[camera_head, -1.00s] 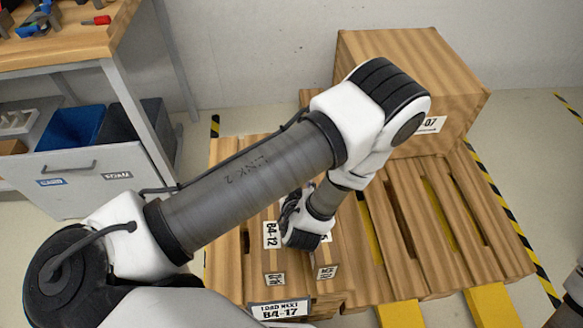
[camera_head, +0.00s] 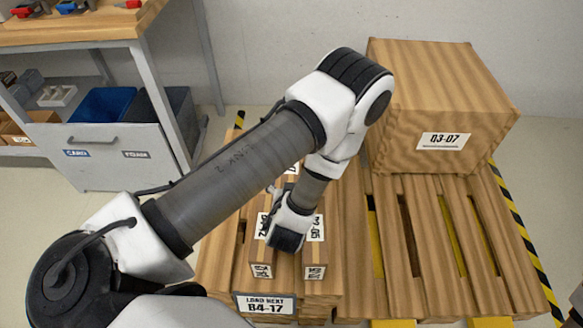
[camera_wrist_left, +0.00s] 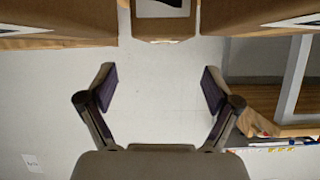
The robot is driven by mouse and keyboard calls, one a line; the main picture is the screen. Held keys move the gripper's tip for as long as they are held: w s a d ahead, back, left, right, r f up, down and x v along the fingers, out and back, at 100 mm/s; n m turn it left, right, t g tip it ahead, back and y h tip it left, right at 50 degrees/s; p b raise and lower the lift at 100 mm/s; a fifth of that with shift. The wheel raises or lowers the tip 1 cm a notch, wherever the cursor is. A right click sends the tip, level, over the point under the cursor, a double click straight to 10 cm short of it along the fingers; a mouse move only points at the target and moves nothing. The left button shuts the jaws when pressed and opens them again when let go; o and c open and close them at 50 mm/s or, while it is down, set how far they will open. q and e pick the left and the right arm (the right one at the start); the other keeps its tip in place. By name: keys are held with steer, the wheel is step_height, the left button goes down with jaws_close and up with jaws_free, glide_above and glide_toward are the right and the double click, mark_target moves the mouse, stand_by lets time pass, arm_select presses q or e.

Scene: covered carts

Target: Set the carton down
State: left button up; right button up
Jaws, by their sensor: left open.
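My left gripper (camera_head: 285,236) reaches down over a row of narrow wood-patterned cartons with white labels at the near left of the pallet. In the left wrist view my left gripper (camera_wrist_left: 159,88) is open, with bare floor showing between its fingers. A narrow carton (camera_wrist_left: 162,27) with a label lies just past the fingertips, between larger brown faces. It is apart from the fingers in the picture. A large carton (camera_head: 425,105) marked 03-07 stands at the pallet's back right. The arm and gripper hide part of the narrow cartons. My right gripper is out of view.
The slatted pallet (camera_head: 440,235) has bare room in front of the large carton. A "LOAD NEXT B4-17" sign (camera_head: 265,303) is at the front of the narrow cartons. A workbench (camera_head: 85,30) with blue bins stands at the left. Striped tape (camera_head: 525,240) edges the right side.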

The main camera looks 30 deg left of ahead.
arm_select(q)
steer(key=shift+w+a+f+n+y+b, duration=0.45)
steer(key=shift+w+a+f+b, duration=0.35)
steer(key=shift+b, duration=0.3)
steer(key=shift+w+a+t, duration=0.2)
steer(key=shift+t, duration=0.1)
steer(key=b+x, duration=0.1)
steer(key=x, duration=0.6)
steer(key=shift+w, duration=0.25)
steer(key=shift+r, duration=0.15)
jaws_close()
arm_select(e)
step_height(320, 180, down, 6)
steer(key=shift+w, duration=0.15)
